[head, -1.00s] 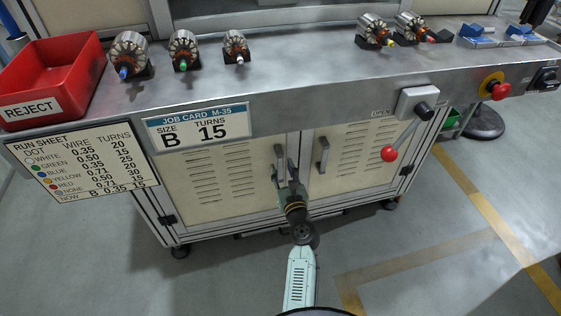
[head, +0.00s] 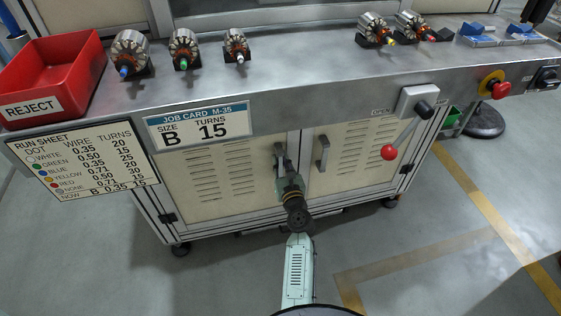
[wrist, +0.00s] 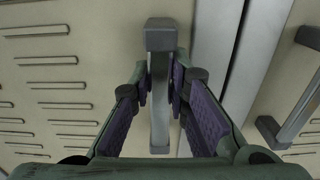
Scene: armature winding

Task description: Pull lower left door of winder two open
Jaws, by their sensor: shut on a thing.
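The lower left door (head: 212,178) of the winder is a cream louvred panel under the steel bench, and it looks shut. Its grey bar handle (wrist: 159,85) stands upright near the door's right edge. In the head view the handle (head: 279,151) is partly hidden by my gripper (head: 285,162). In the wrist view my gripper (wrist: 160,85) has its purple-padded fingers on both sides of the handle, shut on it. The lower right door (head: 350,155) is shut, with its own handle (head: 322,153) just right of my gripper.
A lever with a red ball (head: 389,152) juts out at the right. The job card (head: 199,125) and run sheet (head: 80,168) hang from the bench front. A red reject bin (head: 50,75) and several armatures stand on top. Floor before the doors is clear.

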